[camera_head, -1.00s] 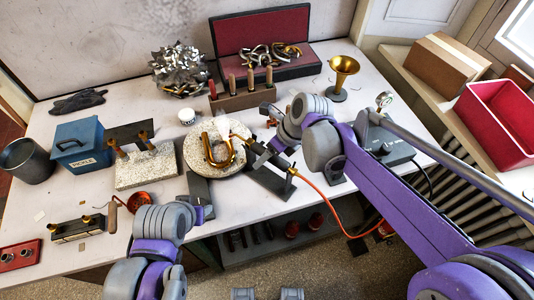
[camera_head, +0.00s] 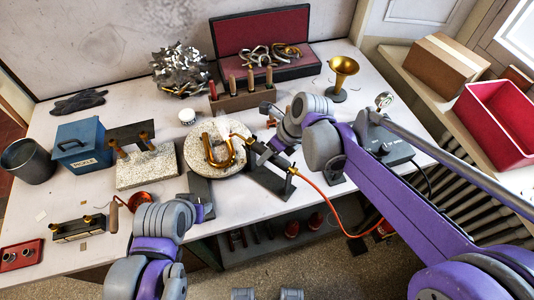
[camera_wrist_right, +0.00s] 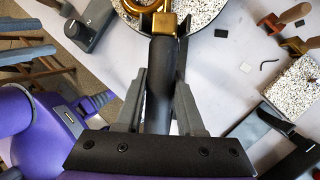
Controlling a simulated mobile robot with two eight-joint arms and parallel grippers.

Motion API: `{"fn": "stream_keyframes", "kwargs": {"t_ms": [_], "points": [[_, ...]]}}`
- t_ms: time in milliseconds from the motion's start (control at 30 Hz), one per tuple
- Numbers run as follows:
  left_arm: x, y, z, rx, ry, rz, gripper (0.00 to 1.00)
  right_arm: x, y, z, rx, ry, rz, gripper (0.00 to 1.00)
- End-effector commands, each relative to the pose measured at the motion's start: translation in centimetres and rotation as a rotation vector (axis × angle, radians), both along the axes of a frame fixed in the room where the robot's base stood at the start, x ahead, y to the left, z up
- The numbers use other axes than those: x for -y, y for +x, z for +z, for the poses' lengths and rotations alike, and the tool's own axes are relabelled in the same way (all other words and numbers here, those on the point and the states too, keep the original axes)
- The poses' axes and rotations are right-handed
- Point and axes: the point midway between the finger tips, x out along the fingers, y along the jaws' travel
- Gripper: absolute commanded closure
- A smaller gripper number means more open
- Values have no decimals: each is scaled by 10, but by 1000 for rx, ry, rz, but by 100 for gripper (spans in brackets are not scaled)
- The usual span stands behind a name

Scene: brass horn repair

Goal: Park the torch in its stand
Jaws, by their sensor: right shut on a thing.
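The torch (camera_head: 257,147) has a dark body and a thin brass tip pointing left at the bent brass tube (camera_head: 218,155). An orange hose (camera_head: 318,192) trails from its rear. My right gripper (camera_head: 272,147) is shut on the torch; the wrist view shows the torch's black handle (camera_wrist_right: 159,85) between the fingers. The black stand (camera_head: 268,182) is just below the gripper, with an upright at its right end. I cannot tell whether the torch touches it.
The tube lies on a round speckled disc (camera_head: 193,150). A speckled block (camera_head: 147,167) and a blue box (camera_head: 82,147) stand to the left. A tool rack (camera_head: 240,101) and a brass bell (camera_head: 342,70) stand behind. The hose hangs over the bench's front edge.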

Motion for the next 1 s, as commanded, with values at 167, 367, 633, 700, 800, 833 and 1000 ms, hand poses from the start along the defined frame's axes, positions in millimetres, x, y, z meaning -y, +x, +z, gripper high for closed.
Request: {"fn": "stream_keyframes", "kwargs": {"t_ms": [167, 367, 633, 700, 800, 833, 1000], "points": [[0, 1, 2, 2, 0, 0, 50, 0, 0, 28, 1, 1, 0, 100], [0, 2, 4, 3, 0, 0, 50, 0, 0, 66, 1, 1, 1, 100], [0, 2, 4, 3, 0, 0, 50, 11, 8, 92, 0, 0, -40, 100], [0, 1, 2, 2, 0, 0, 50, 27, 17, 86, -3, -1, -94, 100], [0, 0, -1, 0, 0, 0, 50, 59, 34, 73, -4, -1, -202, 100], [0, -1, -1, -1, 0, 0, 50, 71, 39, 68, -3, -2, -238, 100], [0, -2, -6, -4, 0, 0, 50, 133, 60, 44, -3, -1, -430, 100]]}}
